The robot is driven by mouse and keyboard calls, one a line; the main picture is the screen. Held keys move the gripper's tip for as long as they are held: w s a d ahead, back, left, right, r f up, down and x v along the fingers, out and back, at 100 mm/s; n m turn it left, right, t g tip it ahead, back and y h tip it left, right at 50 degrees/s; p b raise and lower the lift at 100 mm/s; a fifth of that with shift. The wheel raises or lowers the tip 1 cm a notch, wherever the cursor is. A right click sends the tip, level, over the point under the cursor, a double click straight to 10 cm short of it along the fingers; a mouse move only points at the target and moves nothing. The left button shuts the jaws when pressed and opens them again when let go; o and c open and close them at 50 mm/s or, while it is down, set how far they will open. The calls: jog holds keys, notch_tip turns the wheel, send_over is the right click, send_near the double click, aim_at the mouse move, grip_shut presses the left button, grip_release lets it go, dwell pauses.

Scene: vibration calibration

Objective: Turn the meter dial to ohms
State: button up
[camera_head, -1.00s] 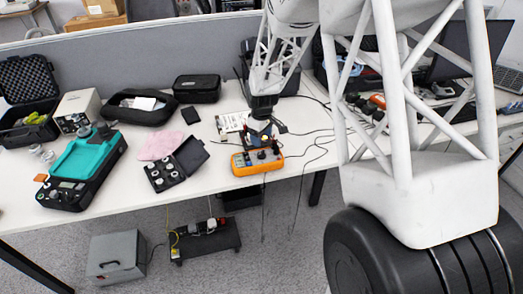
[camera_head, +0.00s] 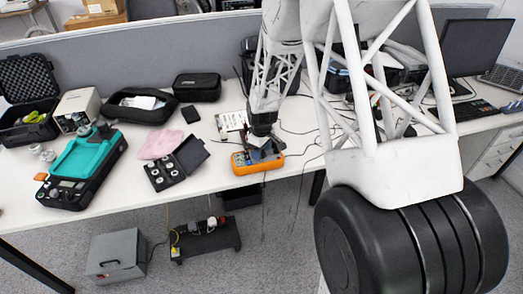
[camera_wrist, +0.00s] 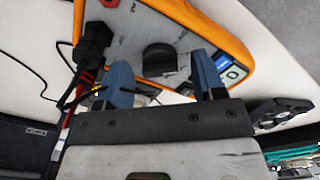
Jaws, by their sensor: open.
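The orange-edged meter (camera_head: 260,161) lies on the white table near its front edge, under my arm's end. In the wrist view the meter's grey face (camera_wrist: 190,25) fills the top middle, with its round black dial (camera_wrist: 159,58) in the centre. My gripper (camera_wrist: 162,82) is open, with blue fingertips either side of the dial in the picture. The dial's pointer setting is not readable. In the head view my gripper (camera_head: 262,146) hides much of the meter's face.
An open black case of weights (camera_head: 175,168) and a pink cloth (camera_head: 157,144) lie left of the meter. A teal-topped device (camera_head: 85,160) stands further left.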

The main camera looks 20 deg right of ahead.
jog(key=c, duration=0.9)
jog(key=shift+c, duration=0.2)
jog(key=shift+m, duration=0.3)
jog(key=m, duration=0.7)
dwell(0.3)
jog(key=o, duration=0.9)
